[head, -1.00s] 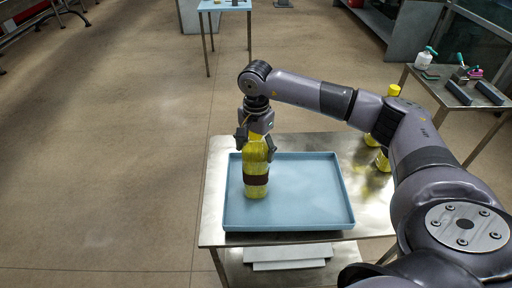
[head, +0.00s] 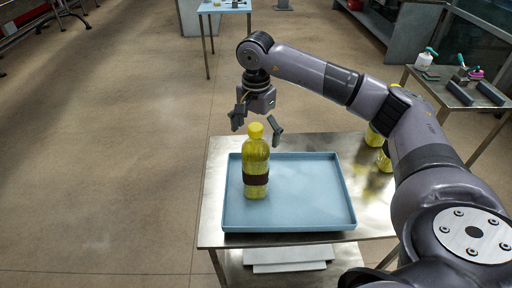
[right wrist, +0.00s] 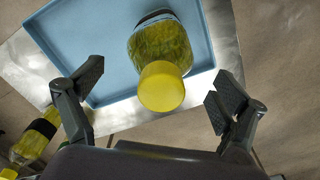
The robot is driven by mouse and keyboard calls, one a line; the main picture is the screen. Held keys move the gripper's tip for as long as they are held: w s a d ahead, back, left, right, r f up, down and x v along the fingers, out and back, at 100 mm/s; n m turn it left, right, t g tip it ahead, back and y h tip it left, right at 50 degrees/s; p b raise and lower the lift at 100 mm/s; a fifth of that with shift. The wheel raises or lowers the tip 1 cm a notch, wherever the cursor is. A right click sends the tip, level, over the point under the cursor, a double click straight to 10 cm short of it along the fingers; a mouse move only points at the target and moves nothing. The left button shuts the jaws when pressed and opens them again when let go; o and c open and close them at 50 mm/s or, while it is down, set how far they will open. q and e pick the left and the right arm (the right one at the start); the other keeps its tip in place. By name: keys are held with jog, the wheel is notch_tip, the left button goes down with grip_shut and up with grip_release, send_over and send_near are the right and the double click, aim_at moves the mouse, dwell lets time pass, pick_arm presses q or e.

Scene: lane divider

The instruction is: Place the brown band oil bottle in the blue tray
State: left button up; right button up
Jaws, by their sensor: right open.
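The brown band oil bottle (head: 256,162), yellow with a yellow cap and a dark brown band, stands upright in the left part of the blue tray (head: 310,210). My right gripper (head: 257,126) is open above and behind the bottle, with its fingers apart and clear of it. In the right wrist view the bottle's cap (right wrist: 161,86) shows between the two spread fingers, touching neither, and the blue tray (right wrist: 100,62) lies beneath. My left gripper is not in view.
The tray rests on a metal table (head: 212,205). More yellow bottles (head: 384,160) stand at the table's right, partly behind my right arm; one with a black band (right wrist: 38,135) shows in the right wrist view. Another table (head: 455,92) with tools stands at right.

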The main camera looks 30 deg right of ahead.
notch_tip(320, 180, up, 7)
jog(key=shift+f+b, duration=0.2)
jog(key=shift+b, duration=0.45)
jog(key=shift+a, duration=0.1)
